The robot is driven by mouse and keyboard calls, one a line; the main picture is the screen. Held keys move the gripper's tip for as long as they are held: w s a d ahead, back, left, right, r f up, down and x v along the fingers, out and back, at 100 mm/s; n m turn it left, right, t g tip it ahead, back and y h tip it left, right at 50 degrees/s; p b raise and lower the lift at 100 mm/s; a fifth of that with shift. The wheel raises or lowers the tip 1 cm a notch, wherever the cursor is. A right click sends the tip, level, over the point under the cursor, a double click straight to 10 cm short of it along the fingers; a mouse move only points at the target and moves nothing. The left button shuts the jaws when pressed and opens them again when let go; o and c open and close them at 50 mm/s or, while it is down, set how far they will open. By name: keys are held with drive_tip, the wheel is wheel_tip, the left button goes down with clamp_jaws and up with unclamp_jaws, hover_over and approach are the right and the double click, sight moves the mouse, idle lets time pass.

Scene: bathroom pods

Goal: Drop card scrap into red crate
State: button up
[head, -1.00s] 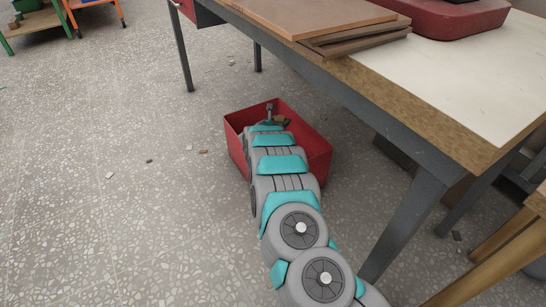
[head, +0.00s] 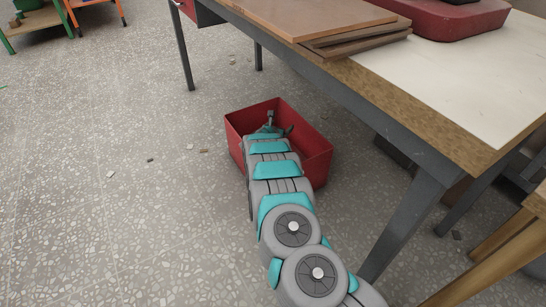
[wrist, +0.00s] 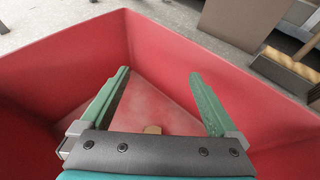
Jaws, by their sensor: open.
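The red crate (head: 316,160) stands on the floor beside the table, and its red inner walls surround my gripper in the wrist view (wrist: 50,68). My gripper (wrist: 159,73) is open, with its two green fingers apart and nothing between the tips. In the head view my gripper (head: 271,117) is at the crate's opening, mostly hidden behind my arm. A small tan piece (wrist: 152,129), perhaps the card scrap, shows low inside the crate, partly hidden by the gripper body. I cannot tell clearly whether it rests on the crate floor.
The table (head: 448,92) stands to the right, its grey leg (head: 408,215) close to my arm. Boards (head: 310,15) and a red case (head: 445,18) lie on it. Small scraps (head: 203,151) lie on the speckled floor (head: 110,230). The floor to the left is mostly clear.

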drive_tip(key=shift+s, duration=0.1)
drive_tip(key=v, duration=0.7)
drive_tip(key=shift+s+b, duration=0.25)
drive_tip(key=shift+b, duration=0.05)
drive_tip(key=shift+a+r, duration=0.1)
drive_tip(key=shift+r, duration=0.05)
idle(0.4)
